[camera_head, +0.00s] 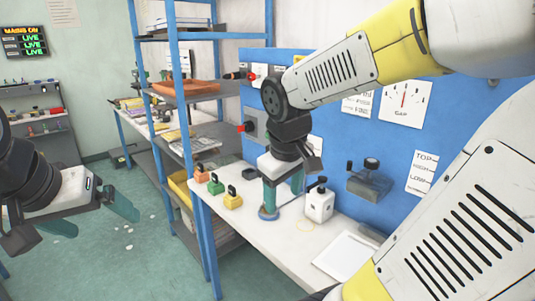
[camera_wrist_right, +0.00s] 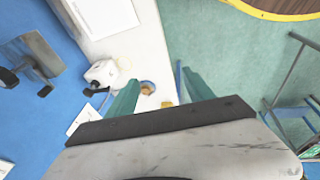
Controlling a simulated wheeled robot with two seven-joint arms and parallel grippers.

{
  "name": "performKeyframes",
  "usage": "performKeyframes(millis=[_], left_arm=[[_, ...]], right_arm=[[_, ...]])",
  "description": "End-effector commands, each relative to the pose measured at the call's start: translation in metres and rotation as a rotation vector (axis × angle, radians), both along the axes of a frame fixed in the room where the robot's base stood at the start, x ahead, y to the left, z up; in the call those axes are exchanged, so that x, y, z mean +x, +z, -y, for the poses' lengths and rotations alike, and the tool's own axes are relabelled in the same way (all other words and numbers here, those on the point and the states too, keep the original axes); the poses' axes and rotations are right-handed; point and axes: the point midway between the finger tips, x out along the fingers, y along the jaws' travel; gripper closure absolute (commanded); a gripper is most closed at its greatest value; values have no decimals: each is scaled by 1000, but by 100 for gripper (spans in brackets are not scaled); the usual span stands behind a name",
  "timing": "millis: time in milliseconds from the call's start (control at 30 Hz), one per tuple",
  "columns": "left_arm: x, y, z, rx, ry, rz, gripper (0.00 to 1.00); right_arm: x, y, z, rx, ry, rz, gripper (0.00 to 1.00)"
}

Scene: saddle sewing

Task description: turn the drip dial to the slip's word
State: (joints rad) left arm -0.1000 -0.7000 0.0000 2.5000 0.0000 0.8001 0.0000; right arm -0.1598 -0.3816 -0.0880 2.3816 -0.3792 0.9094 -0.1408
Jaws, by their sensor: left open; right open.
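I cannot tell for sure which part is the drip dial. A white card reading TOP, HIGH, LOW (camera_head: 422,172) is on the blue panel; its lowest line is hidden. A white sheet (camera_head: 345,256) lies on the bench, too small to read. My right gripper is open, pointing down above a round blue-rimmed piece (camera_head: 268,213). My left gripper (camera_head: 92,212) is open and empty, off the bench.
A grey fixture with a black knob (camera_head: 370,181) juts from the blue panel (camera_head: 340,125). Orange, green and yellow small blocks (camera_head: 216,186) stand at the bench's left. A blue-post shelf (camera_head: 180,95) stands behind. Floor is open between my left gripper and the bench.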

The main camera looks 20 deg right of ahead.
Motion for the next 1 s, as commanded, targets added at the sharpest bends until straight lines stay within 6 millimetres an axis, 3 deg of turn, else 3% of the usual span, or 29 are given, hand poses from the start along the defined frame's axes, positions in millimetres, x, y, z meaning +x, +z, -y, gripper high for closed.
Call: performKeyframes(millis=[167, 367, 633, 800, 1000], left_arm=[[0, 0, 0, 0, 0, 0, 6], [0, 0, 0, 0, 0, 0, 6], [0, 0, 0, 0, 0, 0, 6], [0, 0, 0, 0, 0, 0, 6], [0, 0, 0, 0, 0, 0, 6]], right_arm=[[17, -15, 26, -153, 103, -105, 39], [51, -35, 72, -418, 291, -287, 39], [136, -52, 139, -943, 668, -651, 39], [205, -58, 152, -1284, 905, -876, 39], [266, -65, 140, -1577, 1092, -1050, 39]])
